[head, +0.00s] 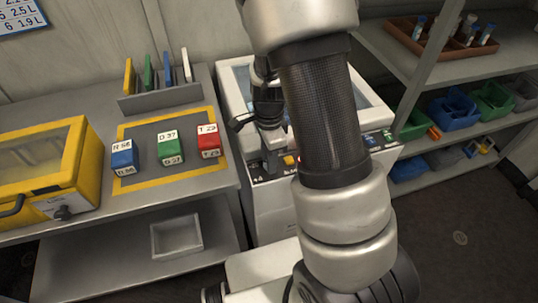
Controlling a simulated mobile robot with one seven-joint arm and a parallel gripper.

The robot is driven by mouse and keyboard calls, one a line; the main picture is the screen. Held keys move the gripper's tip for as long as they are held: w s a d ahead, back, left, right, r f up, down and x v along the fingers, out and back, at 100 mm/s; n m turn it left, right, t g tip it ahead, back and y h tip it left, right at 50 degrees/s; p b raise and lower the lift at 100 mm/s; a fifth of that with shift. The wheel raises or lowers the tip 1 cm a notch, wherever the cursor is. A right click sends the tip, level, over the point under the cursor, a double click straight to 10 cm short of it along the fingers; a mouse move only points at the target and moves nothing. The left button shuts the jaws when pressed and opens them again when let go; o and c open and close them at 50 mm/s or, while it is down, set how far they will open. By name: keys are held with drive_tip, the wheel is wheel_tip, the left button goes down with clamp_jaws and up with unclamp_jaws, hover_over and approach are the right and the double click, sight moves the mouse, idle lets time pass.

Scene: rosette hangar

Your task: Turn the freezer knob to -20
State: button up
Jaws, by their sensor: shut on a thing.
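The freezer (268,215) is a white chest with a pale glazed lid and a dark control strip along its upper front edge. My gripper (272,160) reaches down to the left part of that strip, its fingers shut on the freezer knob. The fingers cover the knob, so its pointer and setting cannot be read. Small white marks on the strip beside the fingers are too small to read. A yellow control (289,160) sits just right of the fingers. My forearm hides the middle of the strip and part of the lid.
Left, a grey bench (222,165) holds a yellow case (85,170) with its own dark knob, a blue block (124,155), a green block (170,149), a red block (208,143) and a rack (160,98). Right, shelves hold a blue bin (453,112) and others. Floor at right is clear.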

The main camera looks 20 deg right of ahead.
drive_tip(key=shift+m, duration=0.3)
idle(0.4)
drive_tip(key=o, duration=1.1)
drive_tip(key=shift+c, duration=0.2)
drive_tip(key=shift+r, duration=0.1)
wheel_tip(320, 180, up, 17)
drive_tip(key=p, duration=0.4)
drive_tip(key=shift+r, duration=0.15)
